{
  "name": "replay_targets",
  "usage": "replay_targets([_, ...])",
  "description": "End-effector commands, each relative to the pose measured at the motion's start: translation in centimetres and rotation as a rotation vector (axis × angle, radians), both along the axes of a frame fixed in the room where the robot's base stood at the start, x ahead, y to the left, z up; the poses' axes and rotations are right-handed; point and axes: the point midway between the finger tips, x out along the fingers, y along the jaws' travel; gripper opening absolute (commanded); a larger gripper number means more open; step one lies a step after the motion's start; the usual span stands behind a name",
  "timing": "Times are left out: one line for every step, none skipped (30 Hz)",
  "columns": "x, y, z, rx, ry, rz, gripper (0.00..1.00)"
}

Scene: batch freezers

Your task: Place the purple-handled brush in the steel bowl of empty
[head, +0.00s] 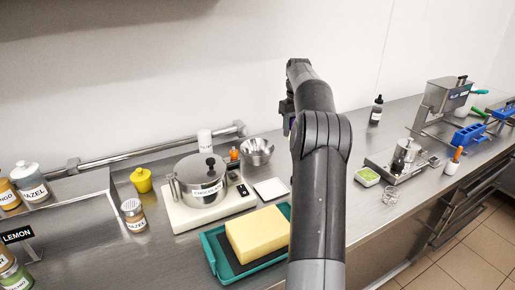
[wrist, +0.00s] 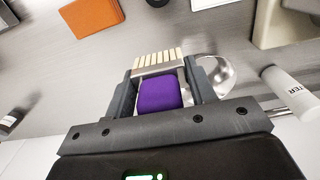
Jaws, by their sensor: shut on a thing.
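My gripper (wrist: 163,88) is shut on the purple-handled brush (wrist: 160,95) in the wrist view. The purple handle is between the two fingers and the pale bristles (wrist: 158,60) stick out past them. The steel bowl (head: 257,151) stands on the counter in the head view, left of my arm, behind a white square plate. In the wrist view a shiny round bowl (wrist: 222,75) shows just right of the brush, partly hidden by the right finger. The inside of the bowl is not clear.
A lidded steel pot (head: 200,177) on a white scale base stands left of the bowl. A yellow sponge (head: 258,236) sits in a teal tray at the front. A white labelled container (wrist: 288,88) is right of the bowl in the wrist view. A dark bottle (head: 376,110) stands right of my arm.

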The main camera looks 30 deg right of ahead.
Motion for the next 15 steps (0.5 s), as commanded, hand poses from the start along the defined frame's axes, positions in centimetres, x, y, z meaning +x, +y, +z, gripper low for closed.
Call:
replay_targets([0.6,0.4,-0.1,-0.001,-0.001,0.002,0.28])
replay_targets([0.8,0.5,-0.2,0.0,-0.001,0.003,0.28])
replay_targets([1.2,0.7,-0.3,0.0,-0.001,0.003,0.28])
replay_targets([1.4,0.9,-0.4,0.0,-0.001,0.004,0.28])
replay_targets([1.8,1.2,-0.6,0.0,-0.001,0.005,0.28])
replay_targets([2.3,1.6,-1.0,0.001,0.0,0.006,0.28])
replay_targets([2.7,2.0,-1.3,0.001,0.0,0.006,0.28])
replay_targets([3.1,2.3,-1.7,0.002,0.001,0.006,0.28])
replay_targets([3.9,2.9,-2.2,0.001,0.0,0.007,0.28])
replay_targets([4.4,3.3,-2.7,0.001,0.001,0.007,0.28])
replay_targets([5.0,3.8,-3.1,0.001,0.002,0.006,0.28])
replay_targets([5.7,4.3,-3.7,0.0,0.001,0.007,0.28])
replay_targets([6.3,4.7,-4.1,0.001,0.001,0.006,0.28])
replay_targets([6.8,5.2,-4.5,0.0,0.001,0.006,0.28])
replay_targets([7.5,5.7,-5.1,0.001,0.001,0.006,0.28])
